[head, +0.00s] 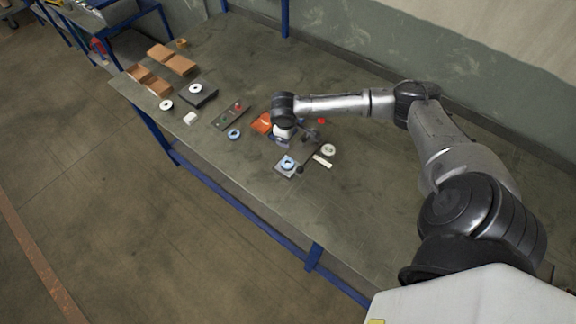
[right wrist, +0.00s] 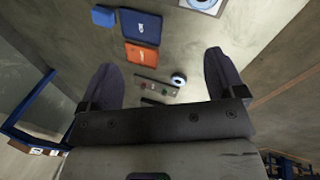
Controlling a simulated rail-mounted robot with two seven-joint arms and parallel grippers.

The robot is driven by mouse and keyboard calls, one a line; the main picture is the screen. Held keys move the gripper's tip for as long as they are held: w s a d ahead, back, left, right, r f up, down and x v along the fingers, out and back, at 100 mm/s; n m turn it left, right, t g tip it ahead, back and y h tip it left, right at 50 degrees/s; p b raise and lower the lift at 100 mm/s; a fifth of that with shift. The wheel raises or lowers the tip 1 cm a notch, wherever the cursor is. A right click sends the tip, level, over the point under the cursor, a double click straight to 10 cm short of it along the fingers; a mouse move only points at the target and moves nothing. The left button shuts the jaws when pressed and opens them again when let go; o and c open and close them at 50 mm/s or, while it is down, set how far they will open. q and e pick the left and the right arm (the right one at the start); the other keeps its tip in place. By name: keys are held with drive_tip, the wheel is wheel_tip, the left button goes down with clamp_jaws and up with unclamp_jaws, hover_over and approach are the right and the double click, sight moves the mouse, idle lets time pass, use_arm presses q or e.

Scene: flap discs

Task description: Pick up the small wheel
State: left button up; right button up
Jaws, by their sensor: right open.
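A small blue-rimmed wheel (head: 234,134) lies flat on the table beside a panel with coloured buttons. In the right wrist view the small wheel (right wrist: 178,79) shows beyond the gripper body, between the two fingers and nearer the right one. A blue wheel (head: 288,163) lies on a grey plate farther right. My right gripper (right wrist: 160,62) is open with nothing between its fingers. In the head view it is over the table to the right of the small wheel, partly hidden by its wrist. My left gripper is not in view.
The button panel (head: 230,115) lies behind the small wheel. An orange box (right wrist: 142,53) and a blue box (right wrist: 140,27) are near my right gripper. White discs (head: 195,88), (head: 166,104) and brown boxes (head: 160,84) are at the far left. A pale disc (head: 328,150) lies right.

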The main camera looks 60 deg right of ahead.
sight(288, 162)
drive_tip(key=f+m+y, duration=0.1)
drive_tip(key=f+m, duration=0.1)
drive_tip(key=f, duration=0.3)
drive_tip(key=a+f+m+y, duration=0.1)
drive_tip(key=f+m, duration=0.2)
drive_tip(key=f, duration=0.3)
drive_tip(key=f+m+y, duration=0.1)
drive_tip(key=f+m, duration=0.1)
drive_tip(key=f, duration=0.4)
drive_tip(key=shift+s+a+m+g, duration=0.3)
drive_tip(key=shift+m+g, duration=0.1)
drive_tip(key=shift+c, duration=0.2)
drive_tip(key=c, duration=1)
drive_tip(key=shift+r, duration=0.1)
